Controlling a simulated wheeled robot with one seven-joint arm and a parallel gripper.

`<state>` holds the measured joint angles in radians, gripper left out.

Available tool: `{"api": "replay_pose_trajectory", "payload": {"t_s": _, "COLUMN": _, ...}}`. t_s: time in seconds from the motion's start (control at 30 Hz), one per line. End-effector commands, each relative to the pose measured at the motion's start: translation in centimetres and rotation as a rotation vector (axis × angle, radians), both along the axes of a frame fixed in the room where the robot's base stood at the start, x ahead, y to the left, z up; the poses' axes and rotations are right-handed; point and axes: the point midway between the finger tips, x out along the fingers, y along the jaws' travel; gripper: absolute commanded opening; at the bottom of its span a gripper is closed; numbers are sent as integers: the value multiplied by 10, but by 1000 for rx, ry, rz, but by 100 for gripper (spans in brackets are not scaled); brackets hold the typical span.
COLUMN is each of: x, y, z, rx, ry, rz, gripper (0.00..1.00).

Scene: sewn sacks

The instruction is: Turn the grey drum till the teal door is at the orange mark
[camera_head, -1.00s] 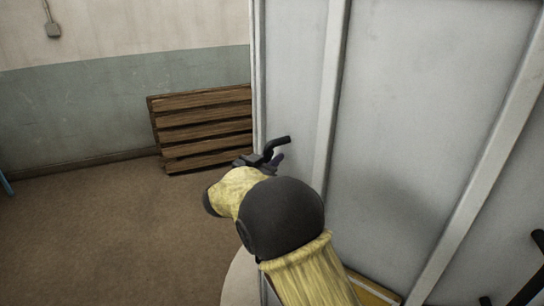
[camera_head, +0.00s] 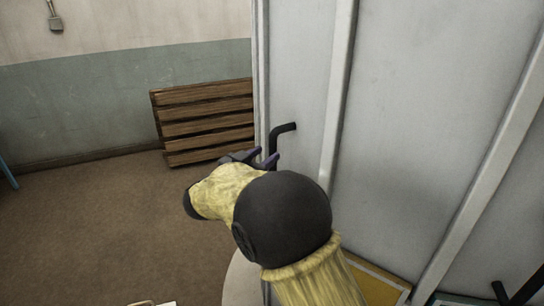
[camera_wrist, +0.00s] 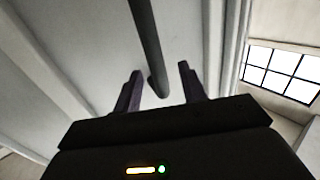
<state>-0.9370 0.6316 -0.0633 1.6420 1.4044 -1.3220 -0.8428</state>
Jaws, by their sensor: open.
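The grey drum (camera_head: 410,120) fills the right half of the head view as a tall panelled wall with raised vertical ribs. A black bent handle (camera_head: 284,129) sticks out from its panel near the left edge. My gripper (camera_head: 262,155) is at this handle, partly hidden by my own wrist. In the wrist view my gripper (camera_wrist: 160,80) is open, with one finger on each side of the black handle bar (camera_wrist: 148,45). I cannot tell whether a finger touches it. Neither the teal door nor the orange mark can be made out in these views.
A slatted wooden pallet (camera_head: 205,122) leans on the wall behind, left of the drum. Brown floor (camera_head: 90,220) on the left is mostly clear. Another black handle (camera_head: 518,292) shows at lower right. A yellow-edged panel (camera_head: 380,284) lies low by the drum. A window (camera_wrist: 283,72) shows in the wrist view.

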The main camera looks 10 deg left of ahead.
Motion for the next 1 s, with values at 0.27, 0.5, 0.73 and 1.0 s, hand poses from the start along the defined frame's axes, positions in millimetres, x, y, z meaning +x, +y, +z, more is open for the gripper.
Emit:
{"api": "replay_pose_trajectory", "payload": {"t_s": 0.27, "x": -53, "y": 22, "z": -5, "rx": -1, "ry": 0, "rz": 2, "gripper": 41}}
{"api": "replay_pose_trajectory", "payload": {"t_s": 0.5, "x": -94, "y": 39, "z": -5, "rx": -2, "ry": 1, "rz": 1, "gripper": 41}}
{"api": "replay_pose_trajectory", "payload": {"t_s": 0.73, "x": -111, "y": 45, "z": -2, "rx": -4, "ry": 2, "rz": -2, "gripper": 41}}
{"api": "replay_pose_trajectory", "payload": {"t_s": 1.0, "x": -111, "y": 46, "z": -2, "rx": -5, "ry": 2, "rz": -2, "gripper": 41}}
